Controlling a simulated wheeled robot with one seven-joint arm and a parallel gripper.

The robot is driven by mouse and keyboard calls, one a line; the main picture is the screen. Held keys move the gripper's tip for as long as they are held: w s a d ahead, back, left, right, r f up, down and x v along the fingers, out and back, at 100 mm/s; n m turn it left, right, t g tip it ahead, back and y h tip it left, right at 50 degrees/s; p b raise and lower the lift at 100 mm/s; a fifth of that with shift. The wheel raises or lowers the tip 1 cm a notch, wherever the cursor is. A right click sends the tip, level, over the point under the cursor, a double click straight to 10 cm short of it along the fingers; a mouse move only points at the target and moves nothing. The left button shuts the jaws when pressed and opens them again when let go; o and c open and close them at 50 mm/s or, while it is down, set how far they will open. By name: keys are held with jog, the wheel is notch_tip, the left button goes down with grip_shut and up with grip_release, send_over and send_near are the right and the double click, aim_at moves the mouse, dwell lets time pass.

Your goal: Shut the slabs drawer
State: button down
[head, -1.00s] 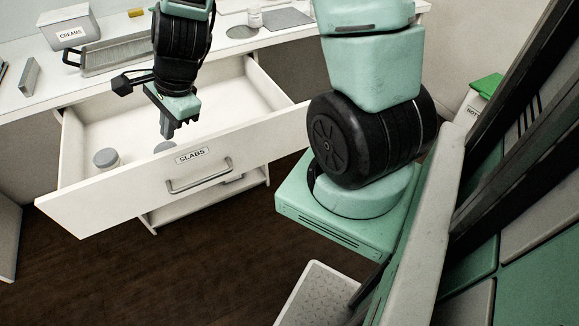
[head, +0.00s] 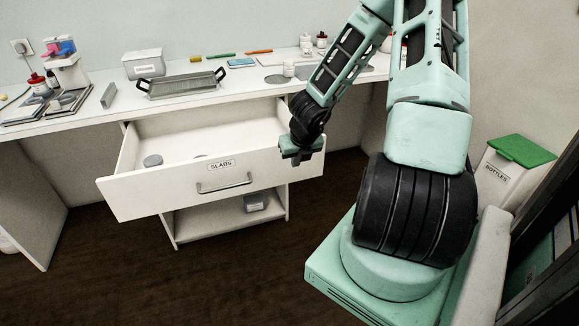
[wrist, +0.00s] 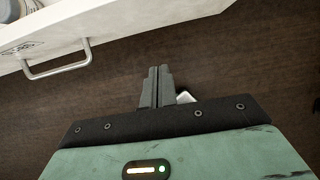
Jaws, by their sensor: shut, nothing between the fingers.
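The slabs drawer (head: 140,198) is pulled well out of the white desk unit, its front marked SLABS with a bar handle (head: 224,187). A round grey-lidded jar (head: 152,160) stands inside it, and part of another (head: 200,156) shows behind the front. My gripper (head: 303,160) is at the right end of the drawer front. In the wrist view my gripper (wrist: 157,74) is shut and empty over the dark floor. The drawer front (wrist: 140,22) and its handle (wrist: 60,62) are at the upper left there, apart from the fingers.
A lower shelf (head: 220,227) holds a small grey container. A green-lidded bottles bin (head: 500,172) stands at right. The floor before the drawer is clear.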

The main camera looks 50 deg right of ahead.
aim_at(289, 163)
jog(key=shift+w+d+f+p, duration=0.2)
jog(key=shift+w+d+f, duration=0.35)
jog(key=shift+w+f, duration=0.45)
jog(key=shift+w+d+f+p, duration=0.25)
jog(key=shift+w+d+f, duration=0.35)
jog(key=shift+w+f, duration=0.4)
jog(key=shift+w+d+f+p, duration=0.2)
jog(key=shift+w+d+f, duration=0.35)
jog(key=shift+w+f, duration=0.45)
jog(key=shift+s+f, duration=0.15)
